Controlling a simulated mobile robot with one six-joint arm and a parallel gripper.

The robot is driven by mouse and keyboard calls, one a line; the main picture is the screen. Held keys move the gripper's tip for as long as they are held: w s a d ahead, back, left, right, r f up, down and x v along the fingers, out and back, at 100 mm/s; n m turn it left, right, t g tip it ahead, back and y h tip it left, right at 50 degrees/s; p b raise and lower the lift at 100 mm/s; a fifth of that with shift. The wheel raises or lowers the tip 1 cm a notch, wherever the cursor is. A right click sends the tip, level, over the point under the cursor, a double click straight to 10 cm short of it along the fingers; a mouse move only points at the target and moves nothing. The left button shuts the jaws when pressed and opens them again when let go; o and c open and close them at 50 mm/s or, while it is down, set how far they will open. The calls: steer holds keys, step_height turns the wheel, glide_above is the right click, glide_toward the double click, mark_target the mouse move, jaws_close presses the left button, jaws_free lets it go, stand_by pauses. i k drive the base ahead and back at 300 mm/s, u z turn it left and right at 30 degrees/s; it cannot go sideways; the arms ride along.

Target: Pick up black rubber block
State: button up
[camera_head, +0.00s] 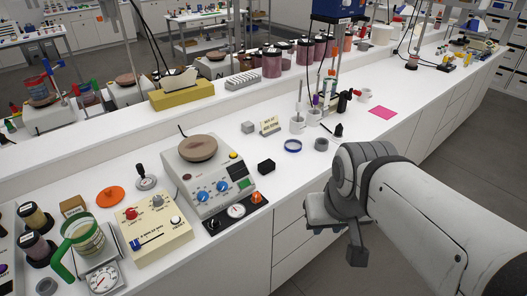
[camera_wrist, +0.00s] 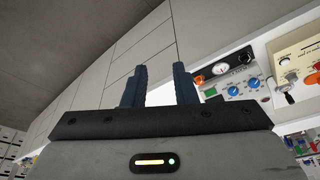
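The black rubber block (camera_head: 266,167) is a small dark block on the white bench top, right of the hot plate unit (camera_head: 211,172) and behind the orange-knobbed gauge panel (camera_head: 236,211). My gripper (camera_head: 337,238) is off the front edge of the bench, beside the drawer fronts and to the right of the block, well apart from it. In the wrist view, my gripper (camera_wrist: 160,72) shows two dark fingers standing apart with nothing between them. I cannot make out the block in that view.
Near the block are a grey cube (camera_head: 248,127), a small sign (camera_head: 270,126), a blue ring (camera_head: 293,146) and a grey ring (camera_head: 321,144). A cream control box (camera_head: 153,226) stands to the left. The bench in front of the rings is clear.

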mark_target(268, 166)
steer(key=z, duration=0.6)
steer(key=k, duration=0.85)
steer(key=z, duration=0.7)
steer(key=k, duration=0.4)
steer(key=z, duration=0.35)
steer(key=i, duration=1.4)
steer(key=u, duration=1.1)
steer(key=i, duration=1.1)
steer(key=u, duration=0.9)
steer(key=i, duration=0.25)
steer(key=u, duration=0.1)
steer(key=k, duration=0.7)
steer(key=u, duration=0.2)
steer(key=i, duration=0.65)
steer(key=u, duration=0.05)
